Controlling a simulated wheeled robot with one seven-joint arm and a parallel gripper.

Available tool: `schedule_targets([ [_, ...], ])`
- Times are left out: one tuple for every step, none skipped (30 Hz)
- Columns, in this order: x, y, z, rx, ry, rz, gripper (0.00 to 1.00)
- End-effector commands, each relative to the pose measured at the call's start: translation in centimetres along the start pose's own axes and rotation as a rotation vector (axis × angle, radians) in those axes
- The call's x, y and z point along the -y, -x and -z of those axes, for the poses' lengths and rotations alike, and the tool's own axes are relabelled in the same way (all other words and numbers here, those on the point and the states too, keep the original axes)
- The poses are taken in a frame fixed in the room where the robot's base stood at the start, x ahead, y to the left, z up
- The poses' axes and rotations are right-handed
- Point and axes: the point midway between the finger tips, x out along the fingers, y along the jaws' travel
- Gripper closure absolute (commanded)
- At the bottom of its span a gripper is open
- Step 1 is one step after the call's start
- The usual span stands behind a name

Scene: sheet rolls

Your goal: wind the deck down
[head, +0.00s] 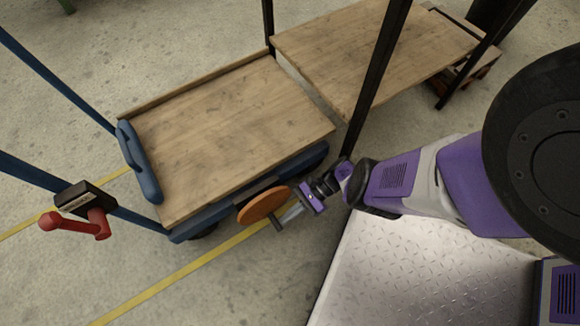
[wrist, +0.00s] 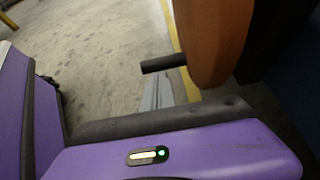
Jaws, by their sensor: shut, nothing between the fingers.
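The wooden deck (head: 230,135) lies on a blue wheeled frame (head: 215,220) with blue uprights at its left end. An orange handwheel (head: 262,206) is on the near side of the frame, below the deck edge. In the wrist view the orange wheel (wrist: 212,40) fills the upper right, and a dark peg handle (wrist: 163,64) sticks out from it to the left. My gripper (head: 291,215) is shut and empty beside the wheel. In the wrist view its grey fingers (wrist: 158,90) appear just below the peg; whether they touch it I cannot tell.
A red handle (head: 75,224) on a black box (head: 86,198) is fixed to the blue upright at left. A second wooden platform (head: 370,45) with black posts stands behind the deck. A yellow floor line (head: 170,283) runs past the cart; concrete floor at lower left is clear.

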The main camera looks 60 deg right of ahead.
Motion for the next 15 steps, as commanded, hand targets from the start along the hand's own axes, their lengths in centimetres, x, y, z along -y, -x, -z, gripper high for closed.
schedule_targets([
  [-0.03,-0.26,0.08,0.000,0.000,-0.001,1.00],
  [-0.02,-0.36,0.09,0.000,0.000,-0.001,1.00],
  [-0.02,-0.48,0.09,0.000,0.000,-0.001,1.00],
  [-0.03,-0.55,0.09,0.000,0.000,-0.001,1.00],
  [-0.03,-0.62,0.09,0.000,0.000,-0.002,1.00],
  [-0.03,-0.70,0.09,0.000,0.000,-0.002,1.00],
  [-0.04,-0.75,0.09,0.000,0.000,-0.002,1.00],
  [-0.04,-0.79,0.09,0.000,0.000,-0.002,1.00],
  [-0.03,-0.83,0.09,0.000,0.000,-0.002,1.00],
  [-0.04,-0.85,0.09,0.000,0.000,-0.002,1.00],
  [-0.04,-0.87,0.09,0.000,0.000,-0.002,1.00],
  [-0.03,-0.89,0.09,0.000,0.000,-0.002,1.00],
  [-0.03,-0.90,0.09,0.000,0.000,-0.001,1.00],
  [-0.03,-0.90,0.08,0.000,0.000,-0.001,1.00],
  [-0.03,-0.90,0.08,0.000,0.000,-0.001,1.00],
])
